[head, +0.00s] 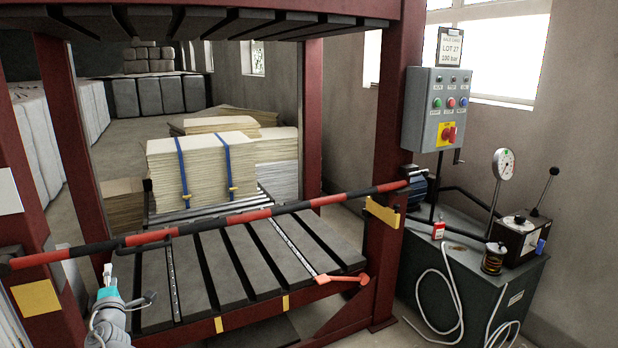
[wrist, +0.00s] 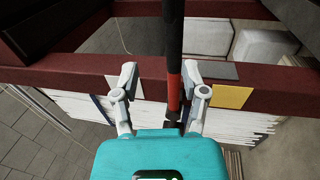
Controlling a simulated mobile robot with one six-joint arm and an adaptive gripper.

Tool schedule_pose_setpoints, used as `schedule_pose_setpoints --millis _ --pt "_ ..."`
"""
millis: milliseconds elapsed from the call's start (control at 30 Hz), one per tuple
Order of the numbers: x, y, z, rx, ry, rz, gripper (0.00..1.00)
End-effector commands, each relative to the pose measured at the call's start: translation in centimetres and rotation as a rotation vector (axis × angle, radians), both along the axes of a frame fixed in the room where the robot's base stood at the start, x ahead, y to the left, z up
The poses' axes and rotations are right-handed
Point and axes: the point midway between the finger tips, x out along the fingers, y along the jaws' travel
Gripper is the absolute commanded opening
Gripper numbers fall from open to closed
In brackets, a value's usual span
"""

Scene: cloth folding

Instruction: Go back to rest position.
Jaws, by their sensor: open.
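My gripper (head: 107,270) is at the lower left in the head view, just below the red and black bar (head: 240,222). In the wrist view my gripper (wrist: 160,72) is open, with its two fingers spread. The bar (wrist: 174,85) runs down from the top of that view between the fingers, closer to the right one. I cannot tell whether a finger touches it. In the head view the bar slants across the front of a red-framed press, lower at the left and higher at the right. The rest position itself is not marked in either view.
The red press posts (head: 385,130) and slatted bed (head: 205,270) are close. A strapped sheet stack (head: 205,165) stands behind the bed. An orange-red handle (head: 342,279) sticks out at the bed front. A control box (head: 436,110) and dark cabinet (head: 470,285) stand right.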

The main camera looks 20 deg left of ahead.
Motion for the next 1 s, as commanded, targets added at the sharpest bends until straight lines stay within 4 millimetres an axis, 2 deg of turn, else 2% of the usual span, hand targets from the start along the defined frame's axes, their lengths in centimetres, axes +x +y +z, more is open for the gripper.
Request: schedule_pose_setpoints --millis 200,567,867,1000 --pt "0.0 0.0 0.0 0.000 0.000 0.000 0.57" --pt "3.6 -3.1 -0.3 0.028 0.050 -0.078 0.57" --pt "9.1 -8.4 -1.0 0.069 0.125 -0.200 0.57" --pt "13.1 -13.0 -1.6 0.101 0.187 -0.301 0.57"
